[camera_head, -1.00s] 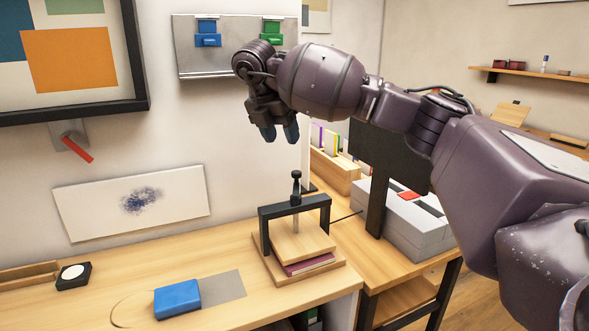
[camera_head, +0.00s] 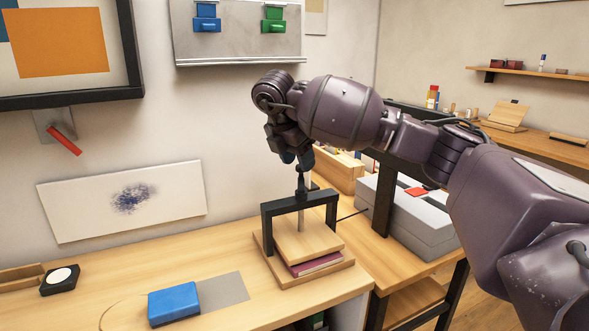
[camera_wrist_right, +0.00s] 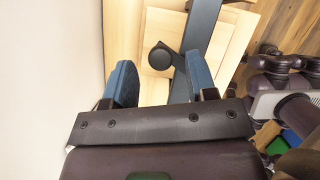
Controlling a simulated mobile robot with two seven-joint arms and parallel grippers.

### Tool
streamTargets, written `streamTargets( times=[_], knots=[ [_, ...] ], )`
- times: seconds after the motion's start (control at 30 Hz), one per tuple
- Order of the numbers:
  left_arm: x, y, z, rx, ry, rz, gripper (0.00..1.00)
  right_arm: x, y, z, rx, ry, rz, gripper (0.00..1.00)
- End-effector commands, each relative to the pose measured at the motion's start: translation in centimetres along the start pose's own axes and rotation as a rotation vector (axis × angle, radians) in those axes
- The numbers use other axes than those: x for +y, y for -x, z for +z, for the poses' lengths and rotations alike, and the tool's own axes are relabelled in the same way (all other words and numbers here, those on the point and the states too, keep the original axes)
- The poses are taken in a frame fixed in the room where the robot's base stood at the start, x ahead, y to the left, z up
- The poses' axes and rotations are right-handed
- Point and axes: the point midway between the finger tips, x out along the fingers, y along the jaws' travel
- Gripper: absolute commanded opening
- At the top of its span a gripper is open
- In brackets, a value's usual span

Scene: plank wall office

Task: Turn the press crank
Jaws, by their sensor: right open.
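The book press stands on the desk, with a black frame (camera_head: 268,217), a wooden plate (camera_head: 308,242) and a dark red book (camera_head: 316,264) under that plate. Its dark crank (camera_head: 301,184) sits on top of a vertical screw. My right gripper (camera_head: 297,161) points down just above the crank, its fingers close to the crank's top. In the right wrist view the crank's round knob (camera_wrist_right: 160,56) shows between the two open blue fingers (camera_wrist_right: 160,85), beyond their tips. I cannot tell whether a finger touches it. My left gripper is not in view.
A blue block (camera_head: 174,303) lies on the desk to the left of the press. A black holder with a white disc (camera_head: 60,279) is at the far left. A grey case (camera_head: 405,218) stands right of the press, under my arm. The wall is close behind.

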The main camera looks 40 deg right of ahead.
Motion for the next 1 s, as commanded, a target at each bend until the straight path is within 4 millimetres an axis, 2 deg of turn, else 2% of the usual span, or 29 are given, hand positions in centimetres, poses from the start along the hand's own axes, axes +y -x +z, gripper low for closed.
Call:
streamTargets(
  times=[0.03, 0.2, 0.53, 0.83, 1.0],
  knots=[
    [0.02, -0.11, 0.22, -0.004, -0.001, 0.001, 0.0, 0.02, -0.69, -0.03, 0.0, 0.0, -0.002, 0.52],
    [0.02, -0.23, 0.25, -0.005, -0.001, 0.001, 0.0, -0.03, -1.45, 0.06, 0.0, -0.001, 0.002, 0.52],
    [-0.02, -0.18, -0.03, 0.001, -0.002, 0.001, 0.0, -0.05, -1.46, 0.12, 0.0, -0.001, 0.005, 0.51],
    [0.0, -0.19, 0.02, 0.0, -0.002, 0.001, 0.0, -0.04, -1.49, 0.1, 0.0, -0.001, 0.004, 0.05],
    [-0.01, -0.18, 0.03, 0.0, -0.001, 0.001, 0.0, -0.03, -1.44, 0.07, 0.0, 0.006, 0.007, 0.03]
  ],
)
